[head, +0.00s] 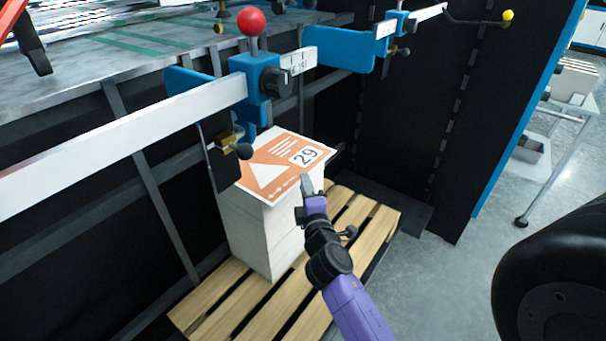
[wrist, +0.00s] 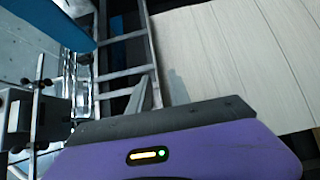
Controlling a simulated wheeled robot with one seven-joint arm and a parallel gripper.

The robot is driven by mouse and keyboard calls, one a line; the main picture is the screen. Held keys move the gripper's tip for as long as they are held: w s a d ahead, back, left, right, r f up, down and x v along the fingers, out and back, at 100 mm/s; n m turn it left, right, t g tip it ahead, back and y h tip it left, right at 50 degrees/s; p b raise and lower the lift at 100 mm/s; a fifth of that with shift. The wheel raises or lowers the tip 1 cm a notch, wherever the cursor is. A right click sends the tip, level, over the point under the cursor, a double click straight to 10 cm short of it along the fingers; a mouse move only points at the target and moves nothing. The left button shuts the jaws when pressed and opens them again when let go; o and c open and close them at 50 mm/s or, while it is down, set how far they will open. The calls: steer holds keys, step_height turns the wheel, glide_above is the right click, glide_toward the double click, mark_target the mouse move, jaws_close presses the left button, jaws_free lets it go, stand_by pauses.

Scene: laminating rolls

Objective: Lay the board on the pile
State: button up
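The board (head: 262,178) is a thin orange-and-white sheet with a white triangle and the number 29. In the head view it lies over the top of the pile (head: 262,240), a tall white stack, and slightly overhangs its near edge. I cannot tell whether it rests flat on it. My gripper (head: 307,186), on a purple arm, is at the board's right edge, its tip overlapping that edge in the picture. Whether its fingers are closed on the board is not visible. The wrist view shows the pale layered side of the pile (wrist: 235,60) beyond my gripper (wrist: 165,120); no orange print shows there.
The pile stands on a wooden pallet (head: 215,312). A white rail (head: 120,145) and a blue clamp with a red ball knob (head: 251,22) hang above and left of it. A dark machine wall (head: 410,110) stands behind. Grey floor (head: 430,275) is open at the right.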

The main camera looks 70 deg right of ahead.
steer(key=s+a+f+m+t+y, duration=0.1)
steer(key=s+a+f+y, duration=0.15)
steer(key=a, duration=0.65)
steer(key=s+a+f+t+y+b, duration=0.1)
steer(key=s+a+t+y, duration=0.15)
steer(key=a, duration=0.65)
steer(key=s+a+f+m+t+y, duration=0.1)
steer(key=s+a+f+y, duration=0.15)
steer(key=a, duration=0.65)
steer(key=s+a+r+m+y, duration=0.4)
steer(key=s+a+r+y, duration=0.2)
steer(key=s+a, duration=0.5)
steer(key=shift+s+m+y, duration=0.3)
steer(key=shift+s+y, duration=0.45)
steer(key=shift+a+r+t, duration=0.1)
steer(key=shift+r+t, duration=0.05)
steer(key=shift+t, duration=0.1)
step_height(320, 180, up, 12)
steer(key=p, duration=1.2)
